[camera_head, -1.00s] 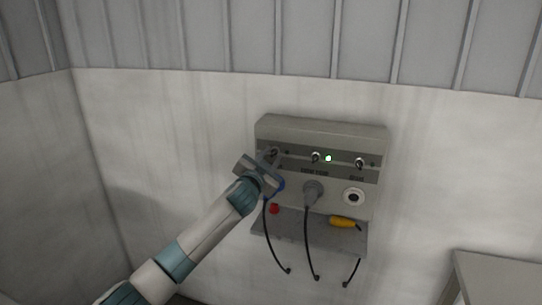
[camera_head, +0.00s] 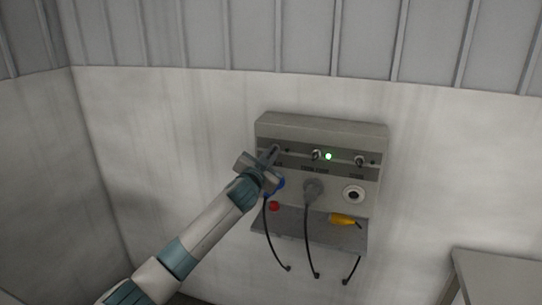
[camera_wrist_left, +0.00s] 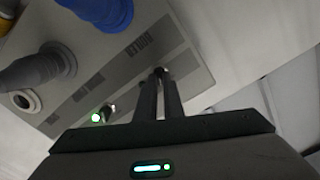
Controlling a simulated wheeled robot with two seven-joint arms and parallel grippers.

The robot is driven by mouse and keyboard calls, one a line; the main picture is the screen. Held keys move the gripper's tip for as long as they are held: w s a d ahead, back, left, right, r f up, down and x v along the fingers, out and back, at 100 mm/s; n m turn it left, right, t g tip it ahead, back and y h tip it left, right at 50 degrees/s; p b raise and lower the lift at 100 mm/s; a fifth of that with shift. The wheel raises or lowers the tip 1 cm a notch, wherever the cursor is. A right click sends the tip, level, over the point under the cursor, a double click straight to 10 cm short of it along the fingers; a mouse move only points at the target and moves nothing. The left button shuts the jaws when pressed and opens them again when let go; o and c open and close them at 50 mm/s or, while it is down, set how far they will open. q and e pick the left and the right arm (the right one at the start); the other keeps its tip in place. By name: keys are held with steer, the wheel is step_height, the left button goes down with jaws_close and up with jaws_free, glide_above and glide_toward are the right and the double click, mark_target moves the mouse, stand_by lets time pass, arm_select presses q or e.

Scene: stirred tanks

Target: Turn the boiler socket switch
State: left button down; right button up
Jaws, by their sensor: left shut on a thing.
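A grey wall panel (camera_head: 352,132) carries a row of three switches above plug sockets. My left gripper (camera_head: 273,153) is at the leftmost switch, with its fingers pointing up and right. In the left wrist view, the two fingers (camera_wrist_left: 160,76) are close together on this switch, which is mostly hidden between the tips. The middle switch (camera_head: 316,155) has a lit green lamp (camera_head: 328,156) beside it. The right switch (camera_head: 360,161) stands clear. My right gripper is not in view.
Below the switches are a blue plug (camera_wrist_left: 100,10), a grey plug (camera_head: 313,188) and an empty white socket (camera_head: 353,195). Black cables hang below. A table (camera_head: 500,275) stands lower right.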

arm_select(q)
steer(key=shift+f, duration=0.1)
steer(key=n+b, duration=0.1)
steer(key=n, duration=0.4)
steer(key=shift+n+b, duration=0.3)
steer(key=shift+b, duration=0.05)
steer(key=n, duration=0.2)
steer(key=shift+n, duration=0.4)
steer(key=shift+a+n, duration=0.15)
steer(key=shift+n, duration=1.45)
steer(key=c, duration=1.9)
jaws_free()
steer(key=shift+o, duration=0.2)
